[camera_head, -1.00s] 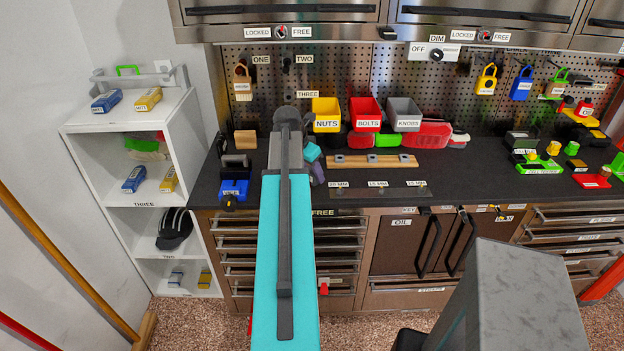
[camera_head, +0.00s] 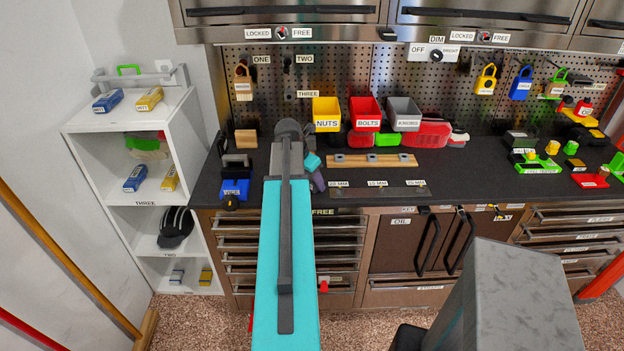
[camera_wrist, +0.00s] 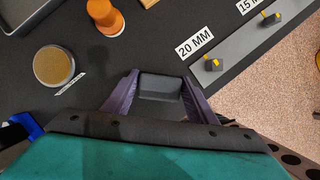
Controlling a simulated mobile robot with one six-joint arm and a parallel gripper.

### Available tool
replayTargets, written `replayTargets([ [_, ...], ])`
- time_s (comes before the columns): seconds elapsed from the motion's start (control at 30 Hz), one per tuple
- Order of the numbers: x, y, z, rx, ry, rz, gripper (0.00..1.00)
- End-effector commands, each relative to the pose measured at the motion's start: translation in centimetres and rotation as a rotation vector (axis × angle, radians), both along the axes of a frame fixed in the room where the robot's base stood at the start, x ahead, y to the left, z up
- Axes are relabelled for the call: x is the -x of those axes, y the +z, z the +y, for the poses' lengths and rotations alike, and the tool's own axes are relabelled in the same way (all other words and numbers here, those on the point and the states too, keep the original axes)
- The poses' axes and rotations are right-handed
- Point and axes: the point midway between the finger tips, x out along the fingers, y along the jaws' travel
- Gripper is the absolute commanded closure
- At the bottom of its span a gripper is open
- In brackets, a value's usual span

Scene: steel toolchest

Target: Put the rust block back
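My gripper (camera_wrist: 160,82) has purple fingers over the dark worktop in the wrist view. A dark grey block (camera_wrist: 160,88) sits between the fingertips, with both fingers against its sides. It shows no label, and I cannot tell for sure that it is the rust block. In the head view my gripper (camera_head: 317,178) is partly hidden behind my arm, and the block cannot be made out. A wooden-coloured block (camera_head: 246,139) stands at the left back of the worktop, clear of the gripper.
Near the gripper are an orange knobbed piece (camera_wrist: 105,17), a round tin (camera_wrist: 53,66) and a grey strip labelled 20 MM (camera_wrist: 228,62) along the front edge. A blue clamp-like tool (camera_head: 235,186) stands left. Nuts (camera_head: 327,113) and bolts (camera_head: 365,113) bins hang behind.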

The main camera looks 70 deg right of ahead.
Motion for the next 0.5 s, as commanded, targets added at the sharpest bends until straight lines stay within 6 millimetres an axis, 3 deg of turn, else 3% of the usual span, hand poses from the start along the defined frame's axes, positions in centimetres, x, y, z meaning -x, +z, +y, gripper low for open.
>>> replayTargets([
  [0.07, 0.0, 0.03, -0.01, 0.0, 0.0, 0.0, 0.35],
  [0.5, 0.0, 0.41, 0.0, 0.0, 0.0, 0.0, 0.35],
])
